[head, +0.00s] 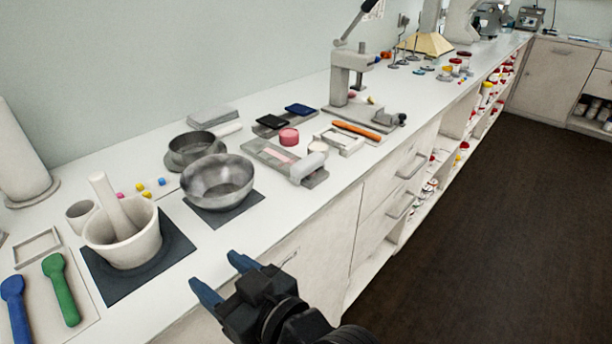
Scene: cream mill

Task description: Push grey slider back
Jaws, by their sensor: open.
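A grey slider (310,174) appears to be the block at the right front end of a flat grey board (262,150) on the counter. A pale pink strip lies along the middle of the board.
A metal bowl (218,182) on a dark mat and a white mortar with pestle (124,238) stand left of the board. The counter in front is clear.

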